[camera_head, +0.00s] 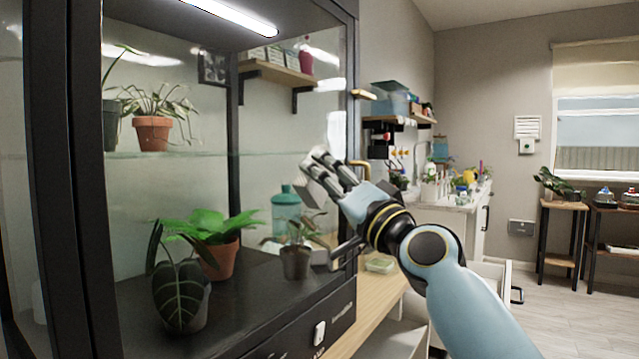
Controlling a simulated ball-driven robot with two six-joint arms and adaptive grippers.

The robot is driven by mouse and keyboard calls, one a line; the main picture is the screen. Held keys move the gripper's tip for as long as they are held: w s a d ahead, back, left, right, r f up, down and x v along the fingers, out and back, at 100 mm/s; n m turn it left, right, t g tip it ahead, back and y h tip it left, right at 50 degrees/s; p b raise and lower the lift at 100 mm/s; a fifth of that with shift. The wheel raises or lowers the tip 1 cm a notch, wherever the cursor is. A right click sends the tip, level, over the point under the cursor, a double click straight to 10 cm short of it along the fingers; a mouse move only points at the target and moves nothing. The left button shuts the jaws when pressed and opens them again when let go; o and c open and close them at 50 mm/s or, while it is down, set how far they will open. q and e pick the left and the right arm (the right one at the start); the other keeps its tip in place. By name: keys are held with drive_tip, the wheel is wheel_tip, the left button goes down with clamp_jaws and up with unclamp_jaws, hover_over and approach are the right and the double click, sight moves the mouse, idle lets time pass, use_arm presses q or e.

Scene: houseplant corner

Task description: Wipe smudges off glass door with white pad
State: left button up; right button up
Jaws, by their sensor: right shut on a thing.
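The glass door (262,112) of a black-framed plant cabinet fills the left half of the head view. A pale, hazy patch (337,132) shows near its right edge, just above my right fingers; I cannot tell if it is a smudge or a reflection. My right gripper (322,172) is at the right part of the glass, its fingers pointing up and left. It is shut on a small pale piece that looks like the white pad (314,194), mostly hidden by the fingers. I cannot tell whether the pad touches the glass. My left gripper is out of view.
Potted plants stand inside the cabinet: a terracotta pot (152,133) on a glass shelf and several below, near a teal bottle (286,212). A brass handle (363,94) is at the cabinet's right edge. A wooden ledge (372,306) runs below. Open floor (565,318) lies right.

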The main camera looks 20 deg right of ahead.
drive_tip(key=shift+w+d+f, duration=0.1)
drive_tip(key=shift+w+d, duration=0.45)
drive_tip(key=shift+d, duration=0.1)
drive_tip(key=shift+w+d+f+b, duration=0.1)
drive_tip(key=shift+w+d+b, duration=0.85)
drive_tip(key=shift+d, duration=0.35)
drive_tip(key=shift+w+d, duration=0.3)
drive_tip(key=shift+w, duration=0.05)
drive_tip(key=shift+s+a+r, duration=0.1)
drive_tip(key=shift+r, duration=0.1)
